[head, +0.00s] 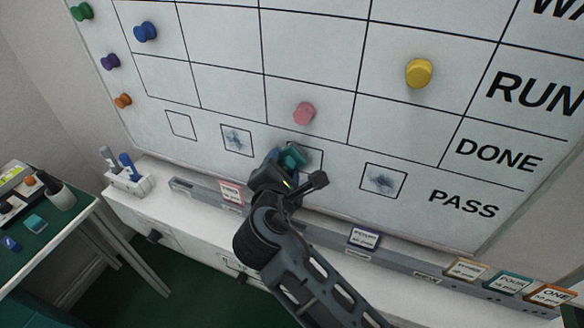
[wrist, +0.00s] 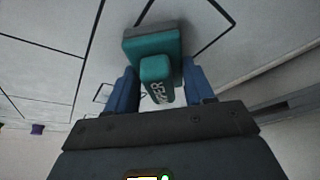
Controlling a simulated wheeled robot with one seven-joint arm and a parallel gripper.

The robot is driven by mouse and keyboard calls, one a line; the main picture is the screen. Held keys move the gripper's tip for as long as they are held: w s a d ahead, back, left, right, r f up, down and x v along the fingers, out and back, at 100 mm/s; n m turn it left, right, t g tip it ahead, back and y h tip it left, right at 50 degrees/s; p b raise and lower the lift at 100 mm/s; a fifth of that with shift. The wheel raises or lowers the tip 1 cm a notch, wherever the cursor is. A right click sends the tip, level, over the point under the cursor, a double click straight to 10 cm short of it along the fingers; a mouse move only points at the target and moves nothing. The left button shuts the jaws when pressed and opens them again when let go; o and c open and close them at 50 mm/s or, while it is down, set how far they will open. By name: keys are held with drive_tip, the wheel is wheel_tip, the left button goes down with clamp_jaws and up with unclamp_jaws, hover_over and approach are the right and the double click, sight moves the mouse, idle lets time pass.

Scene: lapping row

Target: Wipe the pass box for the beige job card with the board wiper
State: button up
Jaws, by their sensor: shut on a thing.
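My gripper (head: 277,178) is shut on the handle of the teal board wiper (head: 293,157); in the wrist view the dark blue fingers (wrist: 159,80) sit on either side of the handle of the wiper (wrist: 152,42). The wiper's pad is at the board, over the third pass box from the left (head: 314,157); I cannot tell whether it touches. The wiper and gripper hide much of this box, so any marks there are unclear. A pale yellow or beige card (head: 467,270) stands in the rail at the lower right; its words are too small to read.
Blue-grey smudges mark the second box (head: 237,140) and the rightmost box (head: 382,180); the leftmost (head: 181,124) looks clean. Pink (head: 304,112) and yellow (head: 418,73) magnets sit on the whiteboard. The card rail (head: 410,262) runs below. A green-topped table (head: 70,225) stands left.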

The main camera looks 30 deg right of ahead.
drive_tip(key=shift+w+a, duration=0.1)
drive_tip(key=shift+w, duration=0.05)
drive_tip(key=s+a, duration=0.3)
drive_tip(key=a, duration=0.2)
drive_tip(key=shift+s, duration=0.3)
idle(0.3)
drive_tip(key=shift+s+a, duration=0.9)
drive_tip(key=shift+a, duration=0.25)
drive_tip(key=shift+s+a, duration=0.1)
